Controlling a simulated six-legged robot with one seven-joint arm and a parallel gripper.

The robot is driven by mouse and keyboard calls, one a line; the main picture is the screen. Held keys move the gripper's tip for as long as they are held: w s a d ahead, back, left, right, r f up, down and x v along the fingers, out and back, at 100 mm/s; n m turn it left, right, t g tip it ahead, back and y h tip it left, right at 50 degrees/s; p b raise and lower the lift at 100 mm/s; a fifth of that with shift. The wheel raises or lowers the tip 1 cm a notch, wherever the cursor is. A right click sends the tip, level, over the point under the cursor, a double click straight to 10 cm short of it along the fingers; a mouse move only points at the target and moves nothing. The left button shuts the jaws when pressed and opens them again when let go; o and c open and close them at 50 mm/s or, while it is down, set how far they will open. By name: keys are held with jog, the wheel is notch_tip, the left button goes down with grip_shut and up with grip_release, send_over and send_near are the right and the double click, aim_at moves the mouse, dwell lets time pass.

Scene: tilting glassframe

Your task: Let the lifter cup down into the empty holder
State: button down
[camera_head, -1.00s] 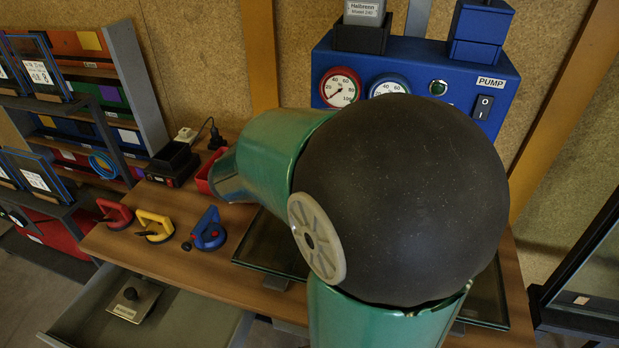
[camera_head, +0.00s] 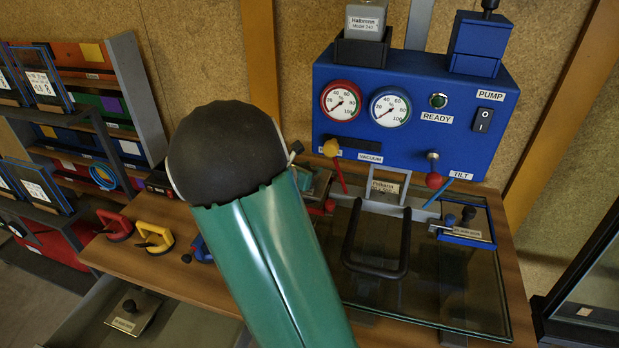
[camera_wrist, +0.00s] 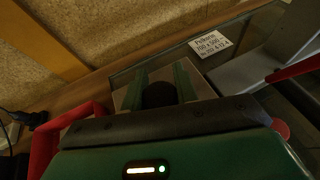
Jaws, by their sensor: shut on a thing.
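In the wrist view my gripper (camera_wrist: 158,88) has its two green fingers closed on either side of a dark round knob (camera_wrist: 158,97). This knob seems to belong to the lifter cup; a pale flat surface shows around and below it. In the head view my gripper is mostly hidden behind my arm, with green parts showing near the glass's left end. Red parts (camera_head: 326,208) show beside it; I cannot tell whether they are a holder. A blue holder (camera_head: 466,238) at the right of the glass bears a labelled plate with a dark knob. I cannot tell which holder is empty.
The blue pump box (camera_head: 415,110) with gauges and levers stands behind the glass (camera_head: 440,290). A dark U-shaped handle (camera_head: 375,270) rises over the glass. Red (camera_head: 115,225) and yellow (camera_head: 153,237) lifters lie at left. The open drawer (camera_head: 180,325) holds a knobbed plate.

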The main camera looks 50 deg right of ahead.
jog(key=shift+d+f, duration=0.2)
jog(key=shift+f, duration=0.05)
jog(key=shift+w+f, duration=0.15)
jog(key=shift+f, duration=1.4)
jog(key=c, duration=1.1)
grip_release()
jog(key=shift+f, duration=0.15)
